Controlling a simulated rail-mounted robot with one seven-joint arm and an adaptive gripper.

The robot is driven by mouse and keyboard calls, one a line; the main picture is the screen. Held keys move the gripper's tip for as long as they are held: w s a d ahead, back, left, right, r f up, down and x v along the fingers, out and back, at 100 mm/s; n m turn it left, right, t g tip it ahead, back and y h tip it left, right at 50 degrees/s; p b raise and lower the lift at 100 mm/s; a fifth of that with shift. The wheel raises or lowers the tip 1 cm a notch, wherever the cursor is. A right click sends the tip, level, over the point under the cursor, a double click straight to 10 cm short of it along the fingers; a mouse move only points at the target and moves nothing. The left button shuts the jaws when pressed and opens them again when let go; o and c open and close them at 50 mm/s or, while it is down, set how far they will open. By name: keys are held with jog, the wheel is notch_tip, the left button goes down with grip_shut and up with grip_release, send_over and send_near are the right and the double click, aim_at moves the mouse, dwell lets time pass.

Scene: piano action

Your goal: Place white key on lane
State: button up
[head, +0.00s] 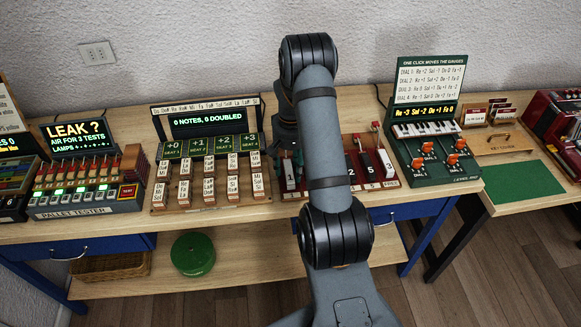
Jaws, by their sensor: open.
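A red lane board (393,184) with numbered lanes sits on the bench behind my arm. A white key (290,174) marked 1 shows at its left end, and another white strip (387,163) shows towards its right end, beside dark strips. I cannot tell which white piece is the task's key. My gripper (290,159) points down over the left end of the board, close to the piece marked 1. It is open. My arm hides the middle of the board and much of the gripper; whether the fingers touch anything is unclear.
A rack of note tiles (208,180) stands close to the left, with a pallet tester (85,200) beyond it. A green dial box (434,170) with a small keyboard stands close to the right. A green mat (523,181) lies bare on the right table.

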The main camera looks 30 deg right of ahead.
aim_at(291, 167)
jog(key=shift+r, duration=0.1)
notch_tip(291, 167, up, 12)
jog(key=b, duration=0.1)
dwell(0.5)
